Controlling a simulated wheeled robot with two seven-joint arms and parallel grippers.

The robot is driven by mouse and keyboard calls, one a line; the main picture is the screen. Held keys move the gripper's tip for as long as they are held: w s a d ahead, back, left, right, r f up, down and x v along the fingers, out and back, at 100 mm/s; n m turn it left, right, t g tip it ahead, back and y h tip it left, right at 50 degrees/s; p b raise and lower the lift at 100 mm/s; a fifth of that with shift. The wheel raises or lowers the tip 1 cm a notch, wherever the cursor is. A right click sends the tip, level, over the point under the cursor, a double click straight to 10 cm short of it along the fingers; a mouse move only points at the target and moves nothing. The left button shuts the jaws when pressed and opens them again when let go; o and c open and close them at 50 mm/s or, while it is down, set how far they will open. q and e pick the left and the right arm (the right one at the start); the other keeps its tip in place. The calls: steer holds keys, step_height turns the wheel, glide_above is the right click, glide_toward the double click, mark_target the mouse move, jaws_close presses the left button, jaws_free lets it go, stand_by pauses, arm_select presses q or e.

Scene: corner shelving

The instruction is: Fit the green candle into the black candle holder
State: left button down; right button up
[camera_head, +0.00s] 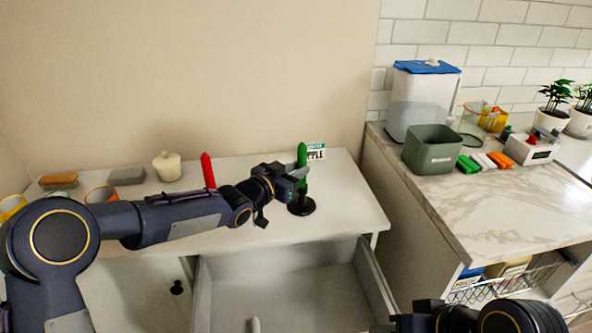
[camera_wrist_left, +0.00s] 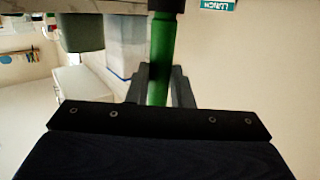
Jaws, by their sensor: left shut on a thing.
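The green candle (camera_head: 302,155) stands upright above the white cabinet top. My left gripper (camera_head: 298,173) is shut on it, and its upper part sticks out above the fingers. In the left wrist view, the candle (camera_wrist_left: 161,50) runs between the fingers. The black candle holder (camera_head: 302,206) stands on the cabinet top directly below the gripper. The candle's lower end lines up with the holder. The gripper partly hides the join, so I cannot tell whether the candle is seated. My right gripper (camera_head: 415,320) is only partly in view at the bottom edge.
A red candle (camera_head: 208,172) stands behind my left arm. A small sign (camera_head: 316,152) and a lidded white jar (camera_head: 167,166) are at the back. An open drawer (camera_head: 290,290) lies below. A marble counter (camera_head: 510,205) with a green bin (camera_head: 432,150) is at the right.

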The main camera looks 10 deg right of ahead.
arm_select(q)
steer(key=shift+f, duration=0.3)
steer(key=c, duration=1.2)
jaws_free()
steer(key=shift+r, duration=0.1)
steer(key=f+v, duration=0.1)
steer(key=v, duration=0.6)
steer(key=shift+s+a+r+b, duration=0.3)
steer(key=shift+r+b, duration=0.1)
steer(key=shift+r, duration=0.1)
